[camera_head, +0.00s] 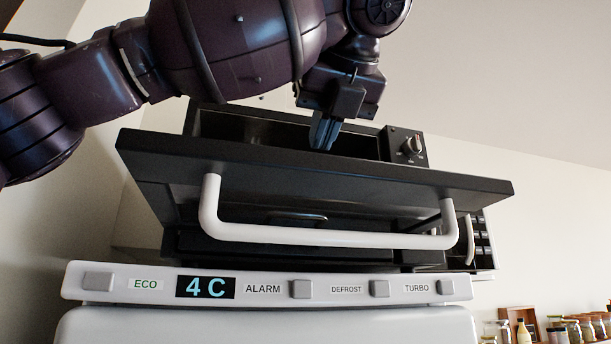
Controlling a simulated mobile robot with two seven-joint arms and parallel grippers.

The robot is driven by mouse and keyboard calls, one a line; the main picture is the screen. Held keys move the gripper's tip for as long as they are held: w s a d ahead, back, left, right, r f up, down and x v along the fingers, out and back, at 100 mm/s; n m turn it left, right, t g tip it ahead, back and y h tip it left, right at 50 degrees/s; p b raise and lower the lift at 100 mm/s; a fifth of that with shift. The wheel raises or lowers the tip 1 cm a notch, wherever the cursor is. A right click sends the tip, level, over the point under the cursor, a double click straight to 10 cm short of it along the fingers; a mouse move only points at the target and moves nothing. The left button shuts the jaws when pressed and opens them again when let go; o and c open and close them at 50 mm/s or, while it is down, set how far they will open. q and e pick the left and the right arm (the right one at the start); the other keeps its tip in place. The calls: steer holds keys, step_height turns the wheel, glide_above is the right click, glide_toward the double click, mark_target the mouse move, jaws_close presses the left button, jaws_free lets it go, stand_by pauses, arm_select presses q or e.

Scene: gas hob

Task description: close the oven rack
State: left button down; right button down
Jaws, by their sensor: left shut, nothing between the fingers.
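A black oven (290,125) with an open front cavity stands behind the white appliance. Its dark door (330,172) is tilted outward toward me, with a white bar handle (330,238) across its front. No rack can be made out; the inside of the oven is dark and partly covered by the door and my arm. My left gripper (325,132) comes down from above, shut and empty, its fingertips just above or behind the door's upper edge. I cannot tell whether they touch anything. My right gripper is not in view.
A white appliance with a control panel (265,288) reading 4 C fills the lower foreground. A knob (412,146) sits at the oven's right. Jars and bottles (575,328) stand at the lower right. The space at upper right is clear.

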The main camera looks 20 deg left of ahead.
arm_select(q)
steer(key=x, duration=0.7)
steer(key=shift+w+a+r+p, duration=0.1)
steer(key=shift+w+r+p, duration=0.1)
steer(key=shift+r+p, duration=0.2)
steer(key=shift+x, duration=0.8)
steer(key=shift+r, duration=0.15)
